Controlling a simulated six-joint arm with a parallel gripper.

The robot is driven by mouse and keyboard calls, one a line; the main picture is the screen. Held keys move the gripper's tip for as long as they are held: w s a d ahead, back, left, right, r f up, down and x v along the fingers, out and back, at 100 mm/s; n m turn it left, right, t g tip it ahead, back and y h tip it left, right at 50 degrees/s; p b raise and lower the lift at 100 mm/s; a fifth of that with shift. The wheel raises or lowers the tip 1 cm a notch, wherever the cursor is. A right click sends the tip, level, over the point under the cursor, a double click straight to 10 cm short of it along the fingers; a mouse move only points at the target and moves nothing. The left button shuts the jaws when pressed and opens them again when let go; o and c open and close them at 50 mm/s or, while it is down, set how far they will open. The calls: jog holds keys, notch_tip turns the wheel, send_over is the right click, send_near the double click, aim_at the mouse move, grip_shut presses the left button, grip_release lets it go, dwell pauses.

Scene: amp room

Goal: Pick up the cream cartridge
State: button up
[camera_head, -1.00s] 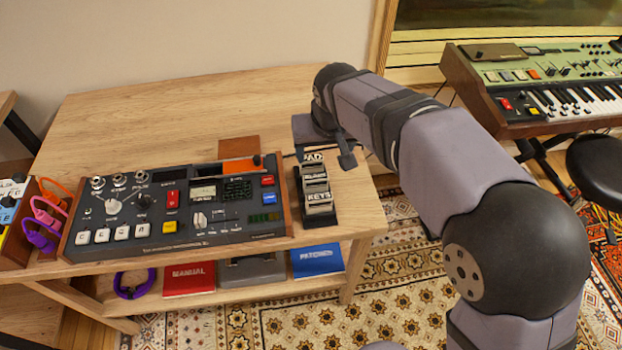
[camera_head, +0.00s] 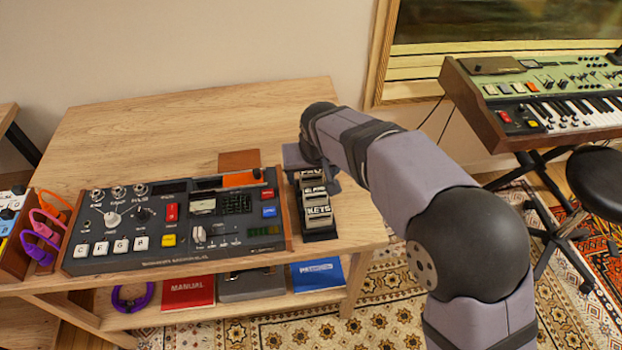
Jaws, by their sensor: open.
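A black rack (camera_head: 320,236) stands on the table right of the console. It holds a row of cartridges with pale cream labels. The front cartridge (camera_head: 318,213) reads KEYS, and the middle cartridge (camera_head: 314,190) has a short label that I cannot read surely. The back cartridge (camera_head: 311,175) is partly covered by my gripper. Several look pale, so I cannot tell which one is the cream cartridge. My gripper (camera_head: 311,168) is open over the back end of the rack, with its fingers pointing down. I cannot tell whether they touch the back cartridge.
The console (camera_head: 150,249) with knobs and buttons stands close to the rack's left side. An orange cartridge (camera_head: 243,179) sits in its top right, with a brown block (camera_head: 239,160) behind. The wooden table (camera_head: 170,125) is clear at the back. Books lie on the lower shelf.

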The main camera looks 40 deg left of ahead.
aim_at(311, 173)
jog(key=shift+x, duration=1)
jog(key=c, duration=1.2)
notch_tip(311, 173, up, 10)
jog(key=shift+r, duration=0.1)
jog(key=shift+s+a+r+p, duration=0.1)
jog(key=shift+a+r+p, duration=0.1)
jog(key=shift+a+p, duration=0.45)
jog(key=s+a+p, duration=0.5)
jog(key=a+p, duration=0.1)
jog(key=s+a+p, duration=0.5)
jog(key=p, duration=0.1)
jog(key=s+a+p, duration=0.5)
jog(key=a+p, duration=0.1)
jog(key=shift+s+a+f, duration=0.15)
jog(key=shift+s+a, duration=0.15)
jog(key=shift+a, duration=0.05)
